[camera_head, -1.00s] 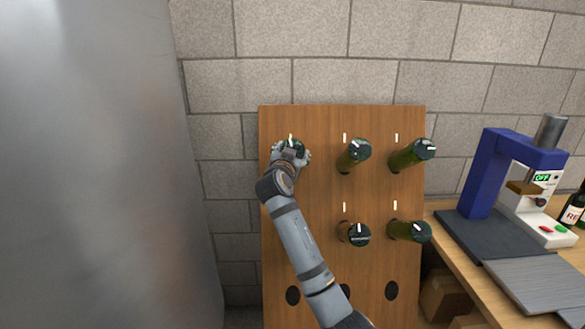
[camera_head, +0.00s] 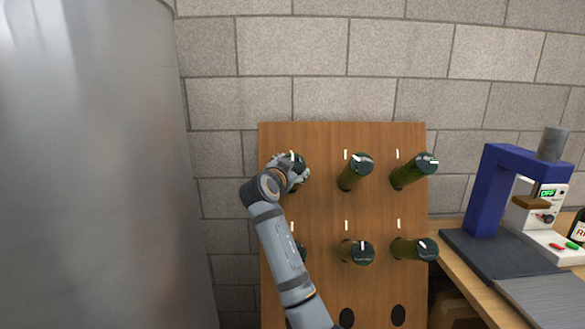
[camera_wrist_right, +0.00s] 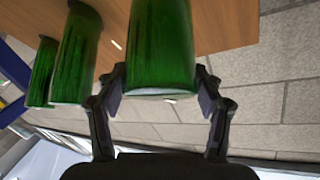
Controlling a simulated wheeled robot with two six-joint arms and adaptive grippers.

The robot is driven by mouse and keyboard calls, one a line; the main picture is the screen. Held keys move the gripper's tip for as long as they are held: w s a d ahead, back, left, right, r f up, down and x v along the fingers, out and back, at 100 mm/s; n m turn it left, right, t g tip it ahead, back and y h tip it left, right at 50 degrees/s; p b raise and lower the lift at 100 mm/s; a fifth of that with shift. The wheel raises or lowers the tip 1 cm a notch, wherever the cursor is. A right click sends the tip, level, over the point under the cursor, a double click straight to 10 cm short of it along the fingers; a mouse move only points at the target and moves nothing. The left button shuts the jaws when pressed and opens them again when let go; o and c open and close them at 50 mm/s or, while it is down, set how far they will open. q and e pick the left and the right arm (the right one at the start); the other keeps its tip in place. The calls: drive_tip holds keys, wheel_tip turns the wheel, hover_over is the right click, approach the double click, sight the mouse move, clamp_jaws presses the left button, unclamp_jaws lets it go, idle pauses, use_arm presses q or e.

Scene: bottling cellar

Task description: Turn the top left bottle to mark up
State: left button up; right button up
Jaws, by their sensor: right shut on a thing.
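The top left bottle (camera_head: 301,162) is dark green and sticks out of the wooden rack, mostly hidden by my right gripper (camera_head: 295,168). In the right wrist view its green body (camera_wrist_right: 162,45) sits between the two fingers of the right gripper (camera_wrist_right: 162,95), which is shut on it. A short white line shows at its upper edge in the head view; I cannot tell whether it is the bottle's mark or the rack's tick. The wooden rack (camera_head: 325,215) has white ticks above its bottle places. My left gripper is not in view.
Other bottles stick out at top middle (camera_head: 354,172), top right (camera_head: 412,171), lower middle (camera_head: 356,252) and lower right (camera_head: 414,249). A lower left bottle (camera_head: 302,250) is partly behind my arm. A steel tank (camera_head: 90,160) stands left; a blue machine (camera_head: 497,190) stands on the bench right.

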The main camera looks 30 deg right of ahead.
drive_tip(key=o, duration=1.1)
drive_tip(key=shift+o, duration=0.2)
drive_tip(key=v, duration=0.7)
drive_tip(key=shift+s+a, duration=0.2)
drive_tip(key=shift+a, duration=0.05)
